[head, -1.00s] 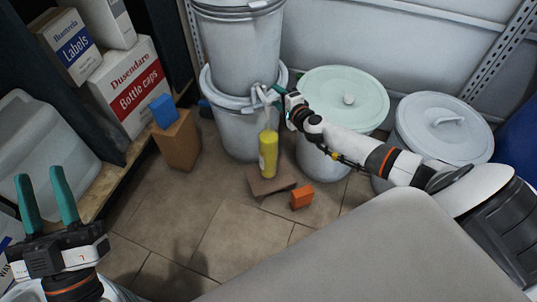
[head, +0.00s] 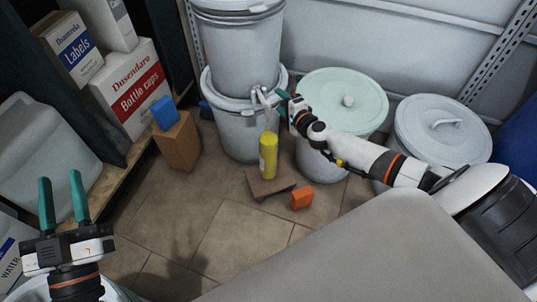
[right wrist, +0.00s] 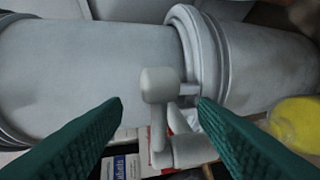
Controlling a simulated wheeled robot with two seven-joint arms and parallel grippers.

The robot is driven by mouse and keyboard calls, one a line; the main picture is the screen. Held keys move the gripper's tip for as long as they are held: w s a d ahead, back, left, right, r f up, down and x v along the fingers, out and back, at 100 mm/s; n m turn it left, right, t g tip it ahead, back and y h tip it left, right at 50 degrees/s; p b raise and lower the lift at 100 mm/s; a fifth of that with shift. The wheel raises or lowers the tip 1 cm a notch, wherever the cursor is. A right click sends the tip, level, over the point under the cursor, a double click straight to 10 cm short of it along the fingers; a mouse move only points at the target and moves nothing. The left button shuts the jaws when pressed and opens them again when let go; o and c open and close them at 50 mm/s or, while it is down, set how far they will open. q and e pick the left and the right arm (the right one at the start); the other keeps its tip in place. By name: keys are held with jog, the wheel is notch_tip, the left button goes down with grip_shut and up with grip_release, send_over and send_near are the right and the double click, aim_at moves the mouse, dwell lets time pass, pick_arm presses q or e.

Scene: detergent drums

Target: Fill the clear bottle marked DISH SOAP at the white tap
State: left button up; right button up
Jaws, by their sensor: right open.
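The bottle (head: 268,158) stands upright on a brown block (head: 270,184) below the white tap (head: 262,98). It looks yellow nearly to its top; its label is too small to read. In the right wrist view the bottle (right wrist: 298,122) is a blurred yellow shape at the right edge. The tap (right wrist: 158,88) there lies between the green fingers of my right gripper (right wrist: 160,103), which are spread apart and not closed on it. In the head view my right gripper (head: 281,103) is beside the tap. My left gripper (head: 61,178) is open and empty at lower left.
The tap sits on a grey drum (head: 236,133) with another drum (head: 236,50) above it. Lidded drums (head: 345,95) stand to the right. An orange block (head: 302,197) and a cardboard box (head: 177,143) with a blue block (head: 165,112) stand nearby. The front floor is clear.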

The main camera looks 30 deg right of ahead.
pick_arm(q)
jog(key=shift+w+a+f+g+y+p, duration=0.15)
jog(key=shift+f+g+y+p, duration=0.1)
jog(key=shift+f+g, duration=0.4)
jog(key=shift+w+f+g+y+p, duration=0.15)
jog(key=shift+f+g, duration=0.25)
jog(key=shift+f, duration=0.4)
jog(key=shift+w+a+f+g+y+p, duration=0.1)
jog(key=shift+w+f+g+y+p, duration=0.15)
jog(key=shift+f+g, duration=0.4)
pick_arm(e)
jog(key=shift+v, duration=1.2)
pick_arm(q)
jog(key=shift+f, duration=0.1)
pick_arm(e)
jog(key=shift+s, duration=0.1)
pick_arm(q)
jog(key=s+a+f+g+y+p, duration=0.2)
jog(key=f+g, duration=0.4)
jog(key=f, duration=0.3)
jog(key=shift+s+a+f+n+g, duration=0.2)
jog(key=shift+s+n+g, duration=0.15)
jog(key=shift+s, duration=0.3)
pick_arm(e)
jog(key=v, duration=1.1)
jog(key=shift+s, duration=0.35)
pick_arm(q)
jog(key=shift+y, duration=0.25)
pick_arm(e)
jog(key=shift+r, duration=0.1)
